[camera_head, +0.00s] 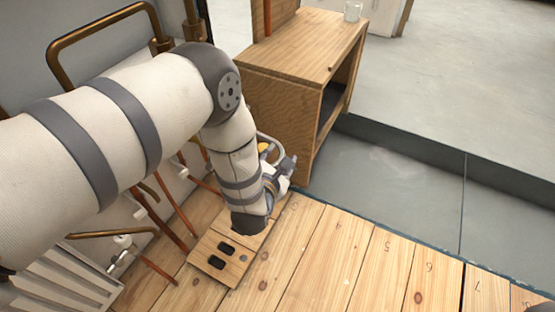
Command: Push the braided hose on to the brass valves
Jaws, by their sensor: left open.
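My left arm comes in from the left, bends at its elbow and reaches down towards the plank floor. My left gripper (284,173) shows small beside the wrist, in front of the wooden cabinet. It is open, and part of it is hidden by my forearm. A thin pale loop (268,138) and a small yellow piece (264,147) show next to it; I cannot tell whether the loop is the braided hose or whether it touches the gripper. No brass valve can be made out clearly. My right gripper is not in view.
Copper pipes (178,215) and a white fitting (122,242) are at the left, near a white radiator (65,280). A board with dark slots (233,265) lies on the numbered planks (345,255).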

